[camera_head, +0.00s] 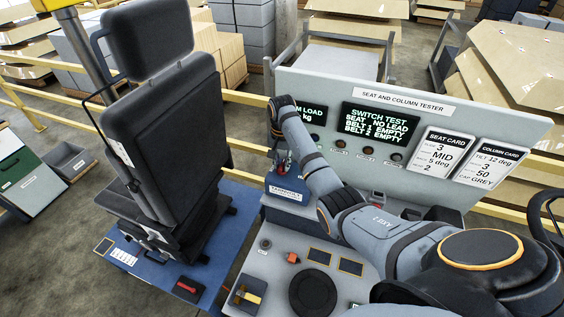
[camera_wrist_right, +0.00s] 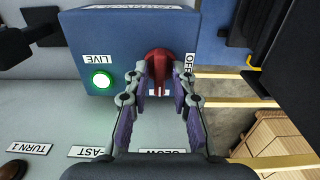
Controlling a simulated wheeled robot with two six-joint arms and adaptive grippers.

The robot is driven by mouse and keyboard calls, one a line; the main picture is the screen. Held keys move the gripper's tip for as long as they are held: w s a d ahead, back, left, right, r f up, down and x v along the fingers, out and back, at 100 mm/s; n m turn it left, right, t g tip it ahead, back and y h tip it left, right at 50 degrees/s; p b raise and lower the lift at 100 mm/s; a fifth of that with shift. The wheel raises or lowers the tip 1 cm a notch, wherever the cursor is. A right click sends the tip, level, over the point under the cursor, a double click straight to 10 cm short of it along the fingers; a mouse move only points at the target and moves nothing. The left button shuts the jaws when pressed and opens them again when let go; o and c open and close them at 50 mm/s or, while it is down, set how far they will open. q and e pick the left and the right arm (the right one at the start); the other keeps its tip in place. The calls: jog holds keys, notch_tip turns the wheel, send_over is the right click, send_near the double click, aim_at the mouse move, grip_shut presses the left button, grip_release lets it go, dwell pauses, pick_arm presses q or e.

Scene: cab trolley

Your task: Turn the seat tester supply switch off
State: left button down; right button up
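The supply switch is a red rotary knob (camera_wrist_right: 159,64) on the face of a blue box (camera_wrist_right: 115,30). The box also shows in the head view (camera_head: 287,196). An OFF label (camera_wrist_right: 189,62) is at the knob's right in the wrist view. A LIVE label and a lit green lamp (camera_wrist_right: 100,81) are at its left. My right gripper (camera_wrist_right: 160,76) has its fingertips on both sides of the knob and appears closed on it. In the head view my right gripper (camera_head: 281,166) is small and partly hidden by its arm at the box. My left gripper is not in view.
The tester panel (camera_head: 425,100) stands behind the box, its screen (camera_head: 380,121) lit. A black seat (camera_head: 165,130) stands on a blue platform at the left. The grey bench has a black round part (camera_head: 313,292) and a yellow-handled item (camera_head: 246,295). My right arm covers the bench's right.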

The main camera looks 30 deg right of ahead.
grip_shut()
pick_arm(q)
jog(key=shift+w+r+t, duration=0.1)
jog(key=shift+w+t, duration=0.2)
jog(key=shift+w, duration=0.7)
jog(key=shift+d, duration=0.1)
pick_arm(e)
jog(key=n, duration=0.8)
jog(key=shift+n, duration=0.3)
jog(key=n, duration=0.4)
jog(key=shift+w+n, duration=0.1)
jog(key=shift+n, duration=0.2)
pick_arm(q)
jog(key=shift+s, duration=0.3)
pick_arm(e)
jog(key=n, duration=0.4)
jog(key=shift+n, duration=0.3)
